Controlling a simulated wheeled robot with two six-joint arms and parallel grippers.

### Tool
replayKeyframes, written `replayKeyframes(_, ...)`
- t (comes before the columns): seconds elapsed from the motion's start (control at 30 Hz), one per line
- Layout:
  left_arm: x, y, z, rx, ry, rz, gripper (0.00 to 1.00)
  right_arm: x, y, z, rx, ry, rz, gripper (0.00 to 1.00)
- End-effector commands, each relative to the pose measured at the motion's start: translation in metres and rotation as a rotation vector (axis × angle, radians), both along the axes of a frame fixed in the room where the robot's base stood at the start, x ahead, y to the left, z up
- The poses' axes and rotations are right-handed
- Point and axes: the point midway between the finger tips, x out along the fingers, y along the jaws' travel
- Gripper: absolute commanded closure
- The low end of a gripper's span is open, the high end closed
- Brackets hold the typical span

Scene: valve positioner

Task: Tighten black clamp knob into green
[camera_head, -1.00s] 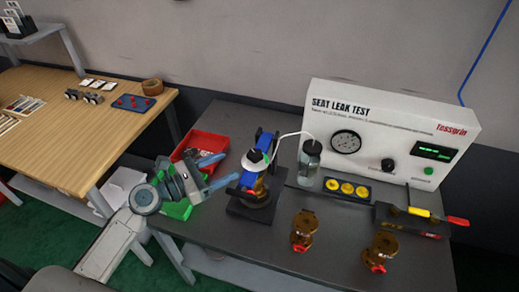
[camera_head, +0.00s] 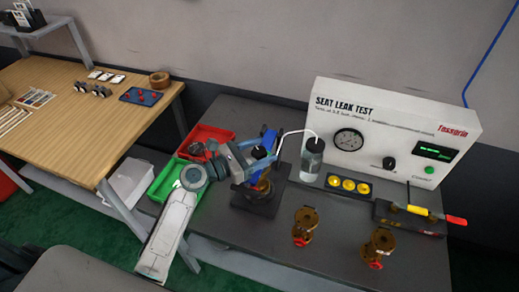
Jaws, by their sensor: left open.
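The blue clamp frame (camera_head: 269,138) stands on a dark base plate (camera_head: 268,206) on the grey bench, with a brass valve body low in it. The black clamp knob (camera_head: 259,152) shows as a small dark shape at the clamp's top. My left gripper (camera_head: 253,163) is open, its blue-grey fingers at the clamp just below and beside the knob. I cannot tell whether the fingers touch the knob. The gripper hides part of the clamp and valve. No green mark on the clamp is visible. My right gripper is out of view.
Behind are a water bottle (camera_head: 312,160) with a white tube and the seat leak test panel (camera_head: 390,130). Two brass valves (camera_head: 305,226) (camera_head: 378,246) stand in front right. A red bin (camera_head: 207,135) and a green bin (camera_head: 163,180) are left. The front middle bench is clear.

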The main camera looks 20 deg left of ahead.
Motion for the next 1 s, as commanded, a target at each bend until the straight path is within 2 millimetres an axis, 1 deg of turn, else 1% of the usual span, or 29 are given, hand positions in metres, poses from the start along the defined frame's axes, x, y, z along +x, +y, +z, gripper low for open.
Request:
replayKeyframes(0.1,0.000,0.000,0.000,0.000,0.000,0.000,0.40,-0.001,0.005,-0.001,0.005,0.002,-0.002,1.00)
replayKeyframes(0.17,0.000,0.000,0.000,0.000,0.000,0.000,0.51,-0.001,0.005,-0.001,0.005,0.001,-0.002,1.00)
replayKeyframes(0.2,0.000,0.000,0.000,0.000,0.000,0.000,0.59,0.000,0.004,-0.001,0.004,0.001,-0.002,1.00)
replayKeyframes(0.33,0.000,0.000,0.000,0.001,-0.001,0.001,0.84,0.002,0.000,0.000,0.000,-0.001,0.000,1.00)
replayKeyframes(0.67,0.000,0.001,0.000,0.001,-0.001,-0.039,0.84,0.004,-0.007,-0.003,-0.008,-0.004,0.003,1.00)
replayKeyframes(0.87,0.001,0.001,-0.001,0.003,-0.003,-0.146,0.84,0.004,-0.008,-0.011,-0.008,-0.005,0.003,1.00)
replayKeyframes(1.0,0.001,0.001,-0.001,0.003,-0.003,-0.262,0.84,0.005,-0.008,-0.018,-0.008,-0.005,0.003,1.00)
